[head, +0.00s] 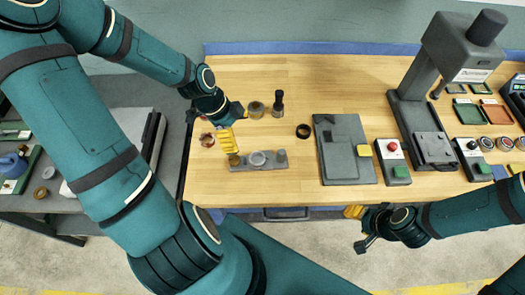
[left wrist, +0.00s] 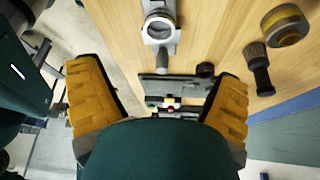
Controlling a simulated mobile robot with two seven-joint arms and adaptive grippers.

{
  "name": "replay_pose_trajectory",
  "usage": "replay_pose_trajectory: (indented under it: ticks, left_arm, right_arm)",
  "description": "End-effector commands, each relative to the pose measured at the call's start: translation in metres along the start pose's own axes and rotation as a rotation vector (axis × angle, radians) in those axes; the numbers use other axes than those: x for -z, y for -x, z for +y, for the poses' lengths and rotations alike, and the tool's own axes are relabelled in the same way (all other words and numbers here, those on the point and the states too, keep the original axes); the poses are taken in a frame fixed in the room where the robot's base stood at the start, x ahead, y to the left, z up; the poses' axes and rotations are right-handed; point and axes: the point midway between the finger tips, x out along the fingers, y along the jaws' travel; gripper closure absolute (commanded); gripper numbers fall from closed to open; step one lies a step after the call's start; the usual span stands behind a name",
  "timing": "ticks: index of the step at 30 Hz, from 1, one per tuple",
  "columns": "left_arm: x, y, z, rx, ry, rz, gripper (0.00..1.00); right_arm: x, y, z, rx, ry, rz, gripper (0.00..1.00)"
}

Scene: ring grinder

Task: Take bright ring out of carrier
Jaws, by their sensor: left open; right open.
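The bright ring (head: 257,158) is a pale metallic ring seated in the middle of the grey carrier (head: 270,167), a narrow block lying on the wooden table. In the left wrist view the bright ring (left wrist: 158,28) shows near the top, held in the carrier (left wrist: 160,8). My left gripper (head: 231,153) has yellow fingers pointing down over the carrier's left end, beside the ring. The left wrist view shows these fingers (left wrist: 158,72) spread wide with nothing between them. My right gripper (head: 354,211) is open and empty at the table's front edge, far from the carrier.
A dark ring (head: 303,131) lies right of the carrier. A grey fixture plate (head: 365,167), button boxes (head: 392,160) and a tall press (head: 405,110) stand further right. Bare wood lies between carrier and plate.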

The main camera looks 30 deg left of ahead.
Motion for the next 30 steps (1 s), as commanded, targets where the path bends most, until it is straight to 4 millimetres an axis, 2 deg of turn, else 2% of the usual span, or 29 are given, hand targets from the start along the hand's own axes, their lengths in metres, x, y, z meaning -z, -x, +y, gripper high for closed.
replay_pose_trajectory:
  ticks: [3, 9, 12, 19, 27, 30]
  left_arm:
    - [0.000, -0.025, 0.001, -0.005, -0.003, 0.004, 0.08]
    - [0.000, -0.062, 0.001, -0.004, -0.002, 0.003, 0.08]
    - [0.000, -0.073, 0.000, -0.002, -0.001, 0.002, 0.08]
    - [0.001, -0.085, 0.000, -0.002, 0.000, 0.002, 0.08]
    - [0.001, -0.122, -0.001, -0.004, 0.001, 0.002, 0.08]
    - [0.001, -0.130, -0.001, -0.002, 0.001, 0.002, 0.08]
  right_arm:
    - [-0.002, -0.013, 0.005, -0.002, -0.001, -0.001, 0.49]
    - [-0.004, -0.028, 0.010, -0.005, 0.000, 0.000, 0.49]
    - [-0.004, -0.032, 0.011, -0.006, -0.001, 0.001, 0.49]
    - [-0.004, -0.036, 0.012, -0.007, -0.001, 0.001, 0.49]
    - [-0.006, -0.049, 0.017, -0.009, -0.001, 0.000, 0.49]
    - [-0.006, -0.051, 0.017, -0.010, -0.001, 0.000, 0.49]
